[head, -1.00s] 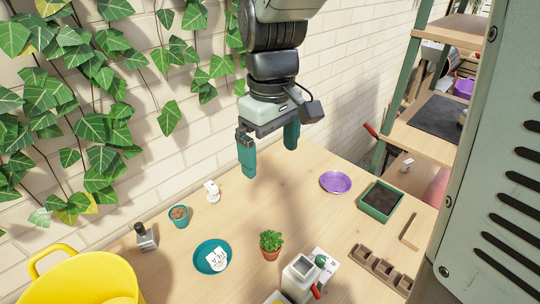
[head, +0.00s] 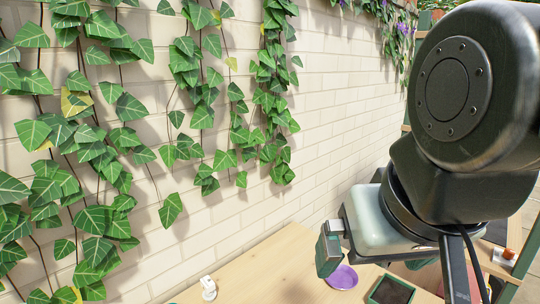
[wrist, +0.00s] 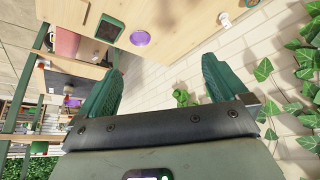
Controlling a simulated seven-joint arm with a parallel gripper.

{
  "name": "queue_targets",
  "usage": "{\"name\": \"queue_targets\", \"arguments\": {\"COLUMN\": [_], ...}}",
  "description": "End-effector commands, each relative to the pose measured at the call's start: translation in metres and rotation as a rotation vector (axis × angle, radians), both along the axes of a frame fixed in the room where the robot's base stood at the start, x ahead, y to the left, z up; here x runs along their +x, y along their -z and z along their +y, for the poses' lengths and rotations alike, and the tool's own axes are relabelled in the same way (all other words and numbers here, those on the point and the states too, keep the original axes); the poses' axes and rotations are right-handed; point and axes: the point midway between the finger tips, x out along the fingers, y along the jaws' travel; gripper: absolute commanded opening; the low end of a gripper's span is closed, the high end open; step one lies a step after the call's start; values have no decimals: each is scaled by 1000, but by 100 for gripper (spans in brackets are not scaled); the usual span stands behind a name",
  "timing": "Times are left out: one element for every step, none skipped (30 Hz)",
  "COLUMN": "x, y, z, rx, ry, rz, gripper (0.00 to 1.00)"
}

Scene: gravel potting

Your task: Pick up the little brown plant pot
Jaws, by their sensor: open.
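The little brown plant pot is out of frame in the head view, and I cannot make it out in the wrist view. My gripper shows at the lower right of the head view, where one teal finger (head: 328,252) is clear and the rest is largely hidden by my own arm. In the wrist view my gripper (wrist: 158,88) is open, with its two teal fingers wide apart and nothing between them. Beyond the fingers are the brick wall and the table.
The wooden table (head: 262,268) carries a purple saucer (head: 342,277), a dark-filled green tray (head: 392,291) and a small white object (head: 208,287). Ivy (head: 105,130) hangs on the brick wall (head: 330,110) behind. Shelving (wrist: 25,120) stands at left in the wrist view.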

Motion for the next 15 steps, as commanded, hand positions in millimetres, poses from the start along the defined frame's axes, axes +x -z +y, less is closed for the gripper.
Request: {"name": "queue_targets", "arguments": {"x": [-1,-2,-2,-1,-1,-1,-1,-1,-1,-1,-1,-1,-1,-1,1], "y": [0,0,0,0,0,0,0,0,0,0,0,0,0,1,4], "z": [-1,-1,-1,-1,-1,-1,-1,-1,-1,-1,-1,-1,-1,0,0], "rx": [3,4,4,4,3,3,3,3,3,3,3,3,4,7,14], "ry": [7,8,8,8,7,7,7,7,7,7,7,6,7,9,15], "rz": [-4,-5,-5,-4,-4,-4,-4,-4,-4,-4,-4,-3,-1,4,19], "gripper": [100,100,98,94,91,91,91,91,91,91,91,91,91,91,91]}}
